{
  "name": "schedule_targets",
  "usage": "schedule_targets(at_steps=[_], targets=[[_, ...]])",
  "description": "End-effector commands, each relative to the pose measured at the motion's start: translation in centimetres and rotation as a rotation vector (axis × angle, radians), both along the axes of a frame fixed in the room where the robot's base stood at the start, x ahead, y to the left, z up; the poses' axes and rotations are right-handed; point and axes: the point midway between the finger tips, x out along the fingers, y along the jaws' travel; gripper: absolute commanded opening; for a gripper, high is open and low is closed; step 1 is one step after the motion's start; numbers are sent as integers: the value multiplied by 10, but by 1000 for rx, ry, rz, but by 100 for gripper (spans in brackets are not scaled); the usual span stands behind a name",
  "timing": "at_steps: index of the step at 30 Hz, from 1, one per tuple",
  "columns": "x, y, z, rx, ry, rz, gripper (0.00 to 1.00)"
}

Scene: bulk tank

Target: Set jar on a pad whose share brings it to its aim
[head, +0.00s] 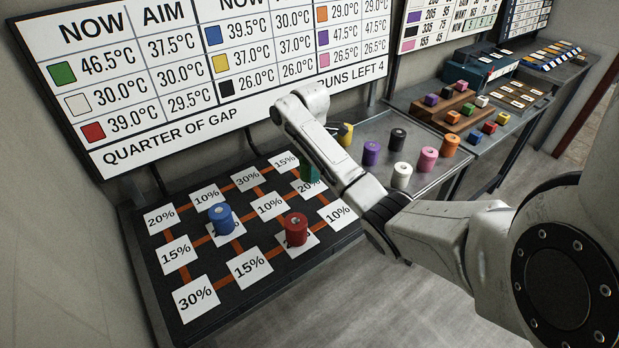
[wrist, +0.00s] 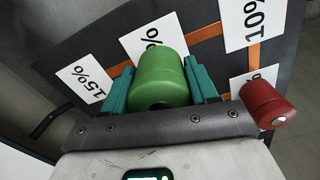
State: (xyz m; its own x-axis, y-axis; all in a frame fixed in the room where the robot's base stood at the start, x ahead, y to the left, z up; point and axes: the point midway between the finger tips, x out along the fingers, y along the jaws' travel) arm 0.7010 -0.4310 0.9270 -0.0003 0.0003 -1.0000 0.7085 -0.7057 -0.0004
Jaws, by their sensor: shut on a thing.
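My gripper (wrist: 165,90) is shut on a green jar (wrist: 163,78), which sits between its teal fingers. In the head view my gripper (head: 310,172) is over the back right of the dark pad board (head: 165,285), by a 20% pad (head: 304,188); the jar is not clear there. I cannot tell whether the jar touches a pad. A blue jar (head: 220,218) and a red jar (head: 296,229) stand on pads whose numbers they hide. The wall board (head: 200,110) gives green as 46.5°C now, 37.5°C aim, and reads "QUARTER OF GAP" and "RUNS LEFT 4".
Pads show 10%, 15%, 20% and 30%, joined by orange strips. A metal tray (head: 435,183) on the right holds yellow (head: 346,133), purple (head: 371,152), black (head: 398,138), white (head: 402,175), pink (head: 427,158) and orange (head: 450,145) jars. Benches with small coloured blocks stand beyond.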

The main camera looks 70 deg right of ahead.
Motion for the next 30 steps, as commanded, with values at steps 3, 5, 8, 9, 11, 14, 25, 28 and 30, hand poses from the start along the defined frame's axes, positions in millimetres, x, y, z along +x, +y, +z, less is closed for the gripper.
schedule_targets(at_steps=[3,5,8,9,11,14,25,28,30], targets=[[2,-2,-13,1,2,-1,23],[2,-2,-22,1,3,-1,23],[2,-2,-31,-1,1,-1,23],[2,-2,-33,-1,1,-1,23],[2,-2,-34,-2,-1,-1,23],[2,-2,-34,-2,-1,-1,23],[2,-2,-37,-1,0,0,70],[2,-2,-37,-1,0,0,80],[2,-2,-37,-1,0,-1,83]])
